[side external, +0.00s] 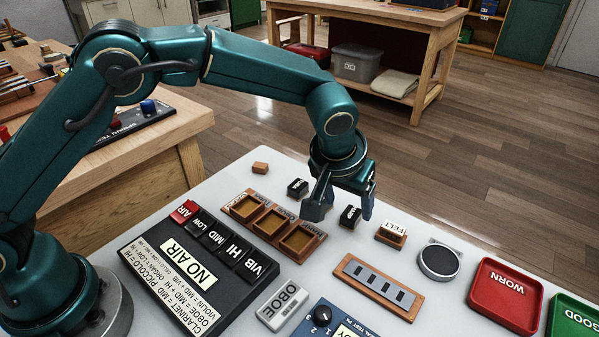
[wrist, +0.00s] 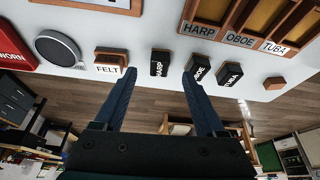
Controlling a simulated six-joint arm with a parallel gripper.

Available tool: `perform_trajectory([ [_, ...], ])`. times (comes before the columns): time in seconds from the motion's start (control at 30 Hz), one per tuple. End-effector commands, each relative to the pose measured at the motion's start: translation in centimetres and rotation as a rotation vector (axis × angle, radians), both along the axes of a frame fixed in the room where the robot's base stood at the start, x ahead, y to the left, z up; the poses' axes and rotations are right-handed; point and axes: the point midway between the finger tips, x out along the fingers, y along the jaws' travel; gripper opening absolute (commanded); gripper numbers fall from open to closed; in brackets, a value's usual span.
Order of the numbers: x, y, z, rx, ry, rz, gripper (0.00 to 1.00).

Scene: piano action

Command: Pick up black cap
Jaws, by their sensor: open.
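Several small black caps with white lettering stand in a row on the pale table. The third is hidden there, apparently behind a finger. My gripper (side external: 340,207) is open and empty, pointing down.
A FELT block (side external: 391,234) and a round dark pad (side external: 438,261) lie right of my gripper. The wooden tray (side external: 273,225) with compartments is close on the left. A slotted wooden block (side external: 377,287) is in front. A red WORN tray (side external: 505,293) stands further right.

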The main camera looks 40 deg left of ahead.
Motion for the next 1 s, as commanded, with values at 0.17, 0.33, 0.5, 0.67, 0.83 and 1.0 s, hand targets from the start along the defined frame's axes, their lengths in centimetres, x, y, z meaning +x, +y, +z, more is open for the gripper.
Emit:
perform_trajectory([
  [0.17,0.8,0.1,-2.0,0.001,0.001,-0.001,0.72],
  [0.33,1.5,0.2,-3.5,0.0,-0.001,0.0,0.72],
  [0.5,1.8,0.2,-4.2,-0.001,-0.002,0.0,0.72],
  [0.67,1.8,0.2,-4.2,-0.001,-0.003,0.0,0.72],
  [0.83,1.8,0.2,-4.2,-0.001,-0.003,0.0,0.3],
  [1.0,1.8,0.2,-4.1,-0.001,-0.002,0.0,0.0],
])
